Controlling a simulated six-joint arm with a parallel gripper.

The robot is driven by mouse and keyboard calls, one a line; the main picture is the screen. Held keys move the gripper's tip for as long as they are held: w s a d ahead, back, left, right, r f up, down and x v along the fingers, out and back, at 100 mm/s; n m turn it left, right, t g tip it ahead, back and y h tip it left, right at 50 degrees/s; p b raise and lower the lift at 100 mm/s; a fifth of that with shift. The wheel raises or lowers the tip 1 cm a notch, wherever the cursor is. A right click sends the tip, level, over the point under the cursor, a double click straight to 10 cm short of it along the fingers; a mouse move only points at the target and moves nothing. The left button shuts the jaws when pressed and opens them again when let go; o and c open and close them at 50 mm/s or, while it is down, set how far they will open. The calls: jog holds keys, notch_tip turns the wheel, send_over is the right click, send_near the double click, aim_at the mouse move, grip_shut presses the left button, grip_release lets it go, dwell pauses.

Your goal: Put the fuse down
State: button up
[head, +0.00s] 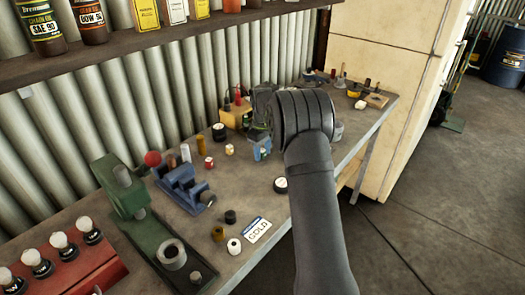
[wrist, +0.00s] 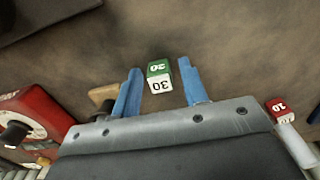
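A small fuse (wrist: 160,76) with a green part and a white part marked 30 shows in the wrist view, between the fingers of my gripper (wrist: 158,70). The two blue fingers stand apart, with a gap on each side of the fuse, so my gripper is open and not holding it. The fuse appears to rest on the brown surface (wrist: 225,45); its exact height below the fingertips is hard to tell. In the head view my own arm hides my gripper, and I cannot make out this fuse there.
A red fuse marked 10 (wrist: 281,106) is at the right in the wrist view, and a red dial device (wrist: 40,105) at the left. In the head view the crowded bench (head: 262,192) holds a blue vise (head: 182,186), a green tool (head: 125,200) and a card (head: 257,230).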

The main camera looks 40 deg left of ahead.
aim_at(263, 150)
jog(key=shift+o, duration=0.3)
notch_tip(263, 150, up, 12)
jog(key=shift+r, duration=0.25)
jog(key=shift+f, duration=0.1)
dwell(0.4)
